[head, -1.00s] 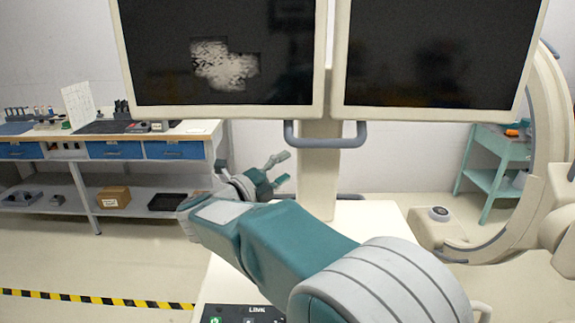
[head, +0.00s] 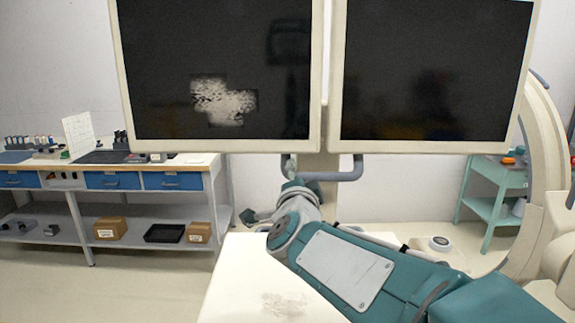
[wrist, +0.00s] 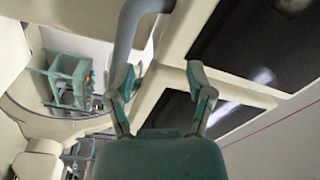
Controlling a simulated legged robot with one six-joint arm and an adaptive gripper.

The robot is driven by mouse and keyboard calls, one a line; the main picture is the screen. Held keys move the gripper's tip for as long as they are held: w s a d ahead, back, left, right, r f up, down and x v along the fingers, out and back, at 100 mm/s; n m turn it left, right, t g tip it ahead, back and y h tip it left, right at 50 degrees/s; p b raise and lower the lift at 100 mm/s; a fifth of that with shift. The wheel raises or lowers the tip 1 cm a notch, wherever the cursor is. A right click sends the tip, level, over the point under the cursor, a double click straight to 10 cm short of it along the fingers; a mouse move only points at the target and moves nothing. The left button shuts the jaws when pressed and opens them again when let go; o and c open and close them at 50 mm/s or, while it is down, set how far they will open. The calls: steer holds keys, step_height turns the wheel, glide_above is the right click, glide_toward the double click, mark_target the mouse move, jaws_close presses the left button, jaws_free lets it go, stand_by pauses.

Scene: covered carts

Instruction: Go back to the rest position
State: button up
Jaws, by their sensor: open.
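My gripper (wrist: 160,82) shows in the wrist view with its two green-grey fingers spread apart and nothing between them. In that view a grey bar handle (wrist: 128,40) passes behind the left finger; I cannot tell whether they touch. In the head view my arm reaches in from the lower right over the pale cart top (head: 245,285). Its wrist end is below the two monitors, near their grey handle (head: 345,172). The fingers are not clear in the head view.
The left monitor (head: 215,50) and right monitor (head: 430,60) hang close above my arm. A workbench (head: 120,165) with blue drawers stands at the left. A turquoise cart (head: 490,190) and a cream curved frame (head: 545,160) stand at the right. Floor at left is clear.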

steer(key=s+d+f+n+g, duration=0.4)
steer(key=s+f, duration=0.2)
steer(key=s, duration=0.3)
steer(key=s+d+f+n+g, duration=0.4)
steer(key=s+f, duration=0.3)
steer(key=s, duration=0.3)
steer(key=s+d+f+n+g, duration=0.5)
steer(key=s+f, duration=0.2)
steer(key=s, duration=0.3)
steer(key=shift+s+d, duration=0.15)
steer(key=shift+d, duration=0.15)
steer(key=shift+r, duration=0.1)
steer(key=shift+c, duration=0.8)
